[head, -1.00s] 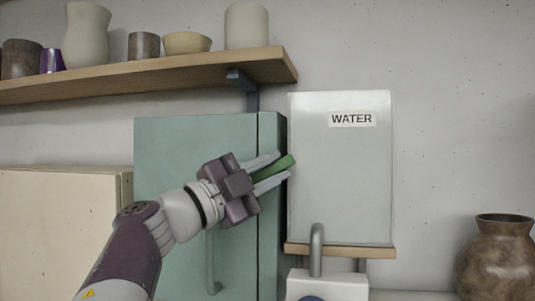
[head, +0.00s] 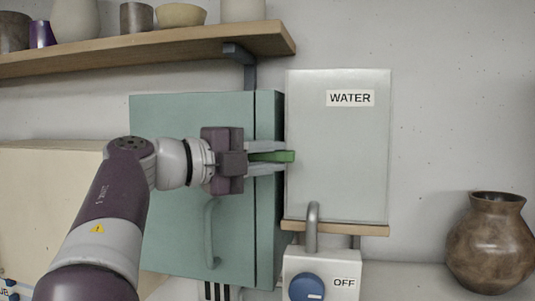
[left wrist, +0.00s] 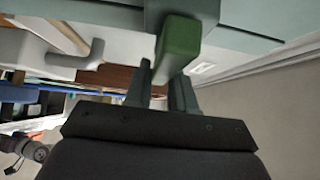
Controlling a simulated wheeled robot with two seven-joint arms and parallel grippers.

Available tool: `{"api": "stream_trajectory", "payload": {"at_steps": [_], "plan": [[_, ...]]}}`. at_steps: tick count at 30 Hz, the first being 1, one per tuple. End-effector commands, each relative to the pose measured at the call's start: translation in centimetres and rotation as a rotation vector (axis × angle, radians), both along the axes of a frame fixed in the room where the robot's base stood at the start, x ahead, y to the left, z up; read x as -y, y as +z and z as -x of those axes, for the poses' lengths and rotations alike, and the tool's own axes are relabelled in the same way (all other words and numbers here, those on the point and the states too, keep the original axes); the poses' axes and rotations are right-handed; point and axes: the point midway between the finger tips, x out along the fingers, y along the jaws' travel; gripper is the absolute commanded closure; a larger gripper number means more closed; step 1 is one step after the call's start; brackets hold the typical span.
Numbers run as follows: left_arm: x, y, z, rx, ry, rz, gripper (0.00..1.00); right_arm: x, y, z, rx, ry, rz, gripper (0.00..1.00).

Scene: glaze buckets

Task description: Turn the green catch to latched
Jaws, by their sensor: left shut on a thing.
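The green catch (head: 273,156) is a short bar on the teal cabinet (head: 165,135), near the cabinet's right side edge. In the head view it lies about level, its free end pointing right. My left gripper (head: 268,158) is shut on the catch, with one finger above it and one below. In the left wrist view the green catch (left wrist: 178,45) stands out between the fingers of my left gripper (left wrist: 163,85). The catch's pivot is hidden behind the gripper in the head view. My right gripper is not in view.
A grey panel marked WATER (head: 337,150) stands just right of the catch. Below it is a white box (head: 325,265) with a blue knob and the word OFF. A wooden shelf (head: 150,45) with pots hangs above. A brown vase (head: 490,245) stands at right.

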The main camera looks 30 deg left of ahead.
Motion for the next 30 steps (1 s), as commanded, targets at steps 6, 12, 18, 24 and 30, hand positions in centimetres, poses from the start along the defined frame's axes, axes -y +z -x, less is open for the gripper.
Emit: {"api": "stream_trajectory", "payload": {"at_steps": [6,12,18,24,30], "plan": [[0.0,0.0,0.0,-0.001,0.000,-0.003,1.00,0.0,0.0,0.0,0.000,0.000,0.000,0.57],[0.0,0.0,0.0,-0.001,0.000,-0.003,0.70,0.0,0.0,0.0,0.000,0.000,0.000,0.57],[0.0,0.0,0.0,0.000,0.000,-0.002,0.70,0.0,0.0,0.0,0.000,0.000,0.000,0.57],[-0.7,-0.3,1.0,0.002,0.004,-0.003,0.70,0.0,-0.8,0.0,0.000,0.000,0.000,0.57],[-2.9,-0.5,4.4,0.001,0.008,-0.004,0.70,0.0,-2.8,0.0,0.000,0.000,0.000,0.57]]}}
